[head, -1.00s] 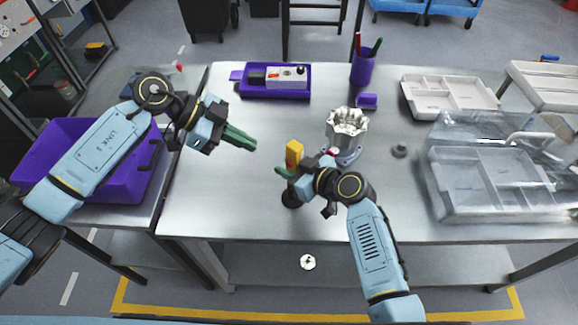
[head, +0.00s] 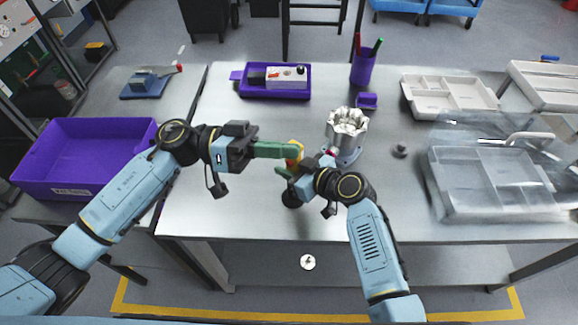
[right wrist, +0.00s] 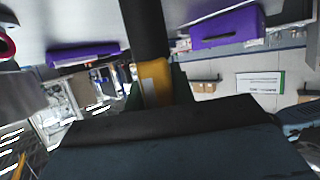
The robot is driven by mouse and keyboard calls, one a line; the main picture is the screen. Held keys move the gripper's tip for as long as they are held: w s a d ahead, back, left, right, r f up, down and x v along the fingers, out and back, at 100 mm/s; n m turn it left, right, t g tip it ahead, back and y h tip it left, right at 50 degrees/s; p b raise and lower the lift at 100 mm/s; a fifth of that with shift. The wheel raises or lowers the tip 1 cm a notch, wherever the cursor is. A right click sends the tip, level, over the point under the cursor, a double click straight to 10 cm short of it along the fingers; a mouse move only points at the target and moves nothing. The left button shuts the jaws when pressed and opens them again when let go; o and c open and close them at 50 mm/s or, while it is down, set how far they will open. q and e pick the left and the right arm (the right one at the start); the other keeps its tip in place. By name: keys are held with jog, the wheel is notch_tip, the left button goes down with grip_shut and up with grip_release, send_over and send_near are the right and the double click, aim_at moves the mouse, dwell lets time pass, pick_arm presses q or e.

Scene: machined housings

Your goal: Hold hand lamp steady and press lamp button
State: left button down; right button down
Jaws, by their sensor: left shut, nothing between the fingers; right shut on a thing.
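The hand lamp (head: 299,148) has a yellow upper part and a dark round end (head: 291,199) near the table's front. My right gripper (head: 284,173) is shut on the lamp's body. The lamp's yellow part also shows between the green fingers in the right wrist view (right wrist: 154,82). My left gripper (head: 294,150) is shut with nothing between its green fingers. Its fingertips are at the lamp's yellow upper part, from the left; I cannot tell whether they touch. The lamp button is not discernible, and the fingers hide part of the lamp.
A silver machined housing (head: 347,127) stands just right of the lamp. A purple tray (head: 240,92) with a white-and-black device and a purple pen cup (head: 362,70) are at the back. White organizers (head: 451,103) and a clear-lidded case (head: 490,180) fill the right. A purple bin (head: 80,140) is at left.

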pick_arm(q)
notch_tip(320, 180, up, 6)
jog(key=s+n+t+h, duration=0.1)
jog(key=n+t+h, duration=0.55)
jog(key=n, duration=0.45)
jog(key=w+a+f+n+t+y, duration=0.1)
jog(key=a+n+t+y, duration=0.25)
jog(key=n+t, duration=0.65)
jog(key=w+a+f+n+t+y, duration=0.15)
jog(key=n+t+y, duration=0.35)
jog(key=n+t, duration=0.55)
jog(key=n+g+y, duration=0.7)
jog(key=n+y, duration=0.9)
jog(key=n, duration=1.2)
send_near(289, 164)
jog(key=w+a+f, duration=0.1)
jog(key=w, duration=0.5)
jog(key=shift+w+a, duration=0.25)
jog(key=shift+a, duration=0.05)
jog(key=shift+w+d, duration=0.1)
